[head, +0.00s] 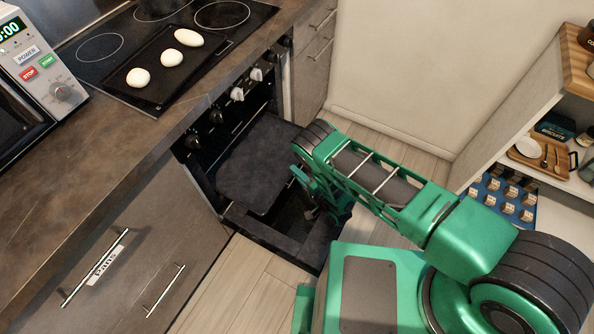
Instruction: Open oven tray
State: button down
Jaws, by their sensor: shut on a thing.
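The oven (213,150) is open at the front of the counter. A dark, flat oven tray (255,165) with rounded corners juts out from its opening, above the dark frame of the lowered door (275,237). My gripper (312,208) is at the right front side of the tray, over the door frame. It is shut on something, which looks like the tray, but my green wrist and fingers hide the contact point.
A cooktop (88,68) above holds a black pan (165,88) with white, egg-like pieces. A microwave (45,65) stands left. Drawers (125,265) flank the oven. An open shelf (560,190) stands right. Some wooden floor (235,285) is clear.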

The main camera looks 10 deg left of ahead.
jog(key=shift+w+d, duration=0.1)
jog(key=shift+d, duration=0.1)
jog(key=c, duration=1.9)
grip_release()
jog(key=shift+f, duration=0.1)
jog(key=shift+c, duration=0.2)
jog(key=v, duration=1)
jog(key=shift+s+d, duration=0.25)
jog(key=shift+r, duration=0.25)
